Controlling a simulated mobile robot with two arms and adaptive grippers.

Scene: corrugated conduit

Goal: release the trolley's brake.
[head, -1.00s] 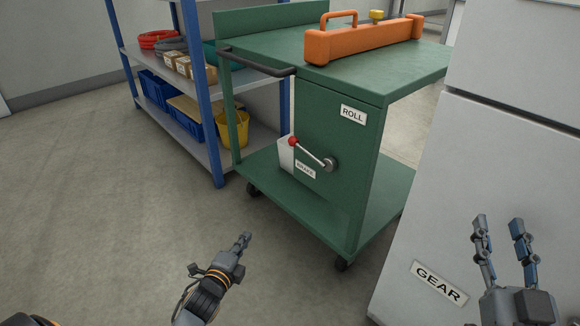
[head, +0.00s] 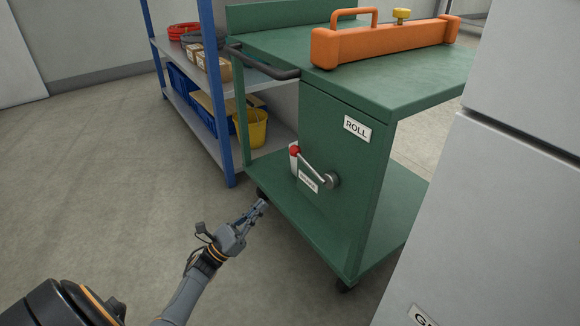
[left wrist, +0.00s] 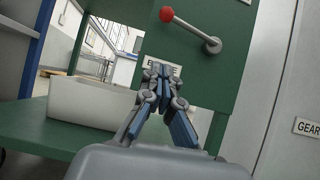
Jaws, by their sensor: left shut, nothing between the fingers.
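The green trolley (head: 345,215) stands ahead, with a brake lever on its end panel. The lever (head: 313,168) has a red ball knob (head: 295,151) at its upper left end and a grey pivot at its lower right. The lever lies beside the brake label (head: 308,181), below the "ROLL" label (head: 357,129). My left gripper (head: 262,204) is shut and empty, below and left of the lever, apart from it. In the left wrist view the closed fingers (left wrist: 160,72) partly cover the brake label, and the red knob (left wrist: 166,14) is just above them. My right gripper is out of view.
An orange case (head: 385,42) lies on the trolley top, near the black push handle (head: 262,65). A blue shelf rack (head: 215,90) with a yellow bucket (head: 252,128) stands left. A grey cabinet (head: 500,200) stands close on the right. The floor in front is clear.

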